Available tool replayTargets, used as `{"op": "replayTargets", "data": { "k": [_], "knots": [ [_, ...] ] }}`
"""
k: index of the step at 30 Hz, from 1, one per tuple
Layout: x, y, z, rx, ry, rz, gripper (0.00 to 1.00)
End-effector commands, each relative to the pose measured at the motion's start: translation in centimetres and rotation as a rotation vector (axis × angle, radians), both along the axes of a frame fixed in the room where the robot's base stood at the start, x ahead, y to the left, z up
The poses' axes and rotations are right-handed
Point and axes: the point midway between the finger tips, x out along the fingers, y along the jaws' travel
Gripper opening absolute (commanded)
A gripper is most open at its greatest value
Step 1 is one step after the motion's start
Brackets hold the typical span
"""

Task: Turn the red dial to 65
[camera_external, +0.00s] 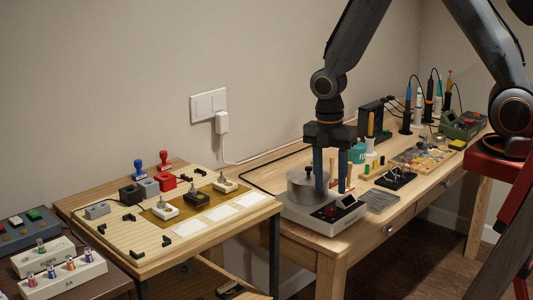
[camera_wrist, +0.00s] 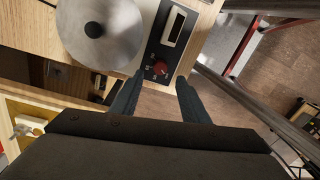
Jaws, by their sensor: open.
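The red dial (camera_wrist: 160,68) sits on a dark panel with white markings, on the end face of a white device (camera_external: 345,221). In the external view the dial shows as a small red spot (camera_external: 330,211) on the device's front. A round metal pot or drum (camera_wrist: 106,32) stands on the device beside the panel. My gripper (camera_wrist: 158,92) is open and empty, pointing down. In the wrist view its two dark fingers lie either side of and a little short of the dial. Whether they touch anything is unclear. The dial's setting is too small to read.
The device stands near the corner of the wooden workbench (camera_external: 390,222). Behind it are a teal container (camera_external: 357,153), a dark rack (camera_external: 396,178) and upright tools. A lower table (camera_external: 140,265) with stamps stands at left, and a red stand (camera_external: 492,166) at right.

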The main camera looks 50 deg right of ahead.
Motion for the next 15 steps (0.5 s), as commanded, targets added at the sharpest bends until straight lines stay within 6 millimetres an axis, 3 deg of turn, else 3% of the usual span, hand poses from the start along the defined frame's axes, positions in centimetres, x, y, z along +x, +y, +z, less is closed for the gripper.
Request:
{"op": "replayTargets", "data": {
  "k": [9, 15],
  "knots": [
    [-0.4, -0.1, -4.3, -0.001, 0.003, -0.002, 0.41],
    [-0.5, -0.1, -5.8, 0.000, 0.001, -0.003, 0.41]
  ]
}}
